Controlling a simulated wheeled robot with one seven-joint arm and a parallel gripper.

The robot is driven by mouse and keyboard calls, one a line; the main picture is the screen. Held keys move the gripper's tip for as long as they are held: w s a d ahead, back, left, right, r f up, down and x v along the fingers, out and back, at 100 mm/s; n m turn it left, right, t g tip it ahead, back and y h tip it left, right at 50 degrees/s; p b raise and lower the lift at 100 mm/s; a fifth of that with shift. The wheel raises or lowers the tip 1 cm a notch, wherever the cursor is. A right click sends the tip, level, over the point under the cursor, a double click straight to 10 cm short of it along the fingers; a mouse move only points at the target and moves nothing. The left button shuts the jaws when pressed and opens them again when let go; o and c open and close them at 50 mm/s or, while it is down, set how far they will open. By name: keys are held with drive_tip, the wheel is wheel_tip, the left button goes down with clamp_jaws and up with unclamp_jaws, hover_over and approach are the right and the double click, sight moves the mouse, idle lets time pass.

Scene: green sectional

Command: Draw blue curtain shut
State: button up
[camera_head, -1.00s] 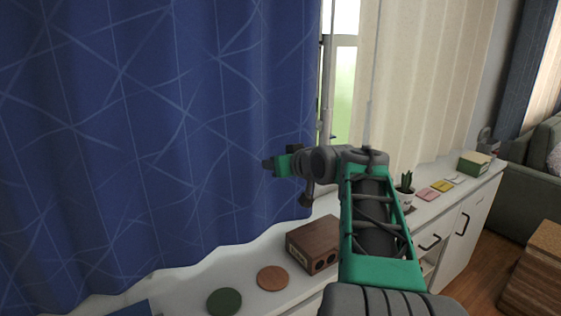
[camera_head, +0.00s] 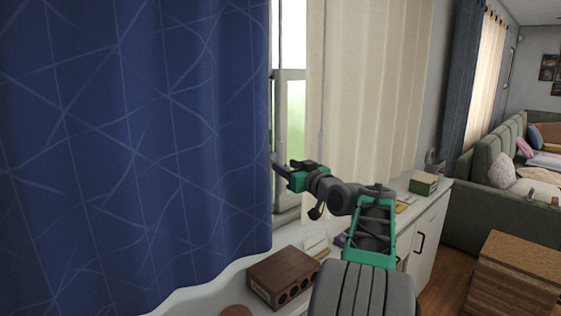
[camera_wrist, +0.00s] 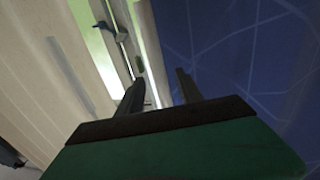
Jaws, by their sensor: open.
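The blue curtain (camera_head: 130,140), patterned with pale lines, hangs over the left half of the head view and ends at a vertical right edge. Between it and the cream curtain (camera_head: 365,90) a strip of window (camera_head: 290,120) shows. My gripper (camera_head: 276,164) is open at this gap, close to the blue curtain's right edge. In the wrist view the blue curtain (camera_wrist: 240,50) is on the right and the window frame (camera_wrist: 125,45) is ahead of the fingers. The fingers (camera_wrist: 160,85) are apart with nothing seen between them. I cannot tell whether they touch the curtain.
A white cabinet (camera_head: 430,225) runs below the window. On it are a dark wooden box with round holes (camera_head: 283,277) and a green box (camera_head: 424,183). A wooden block (camera_head: 515,265) stands at the lower right, before a green sofa (camera_head: 470,210).

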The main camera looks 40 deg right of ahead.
sight(282, 163)
drive_tip(key=w, duration=0.3)
drive_tip(key=w+p, duration=0.1)
drive_tip(key=shift+w+d, duration=0.15)
drive_tip(key=shift+d, duration=0.2)
clamp_jaws()
idle(1.0)
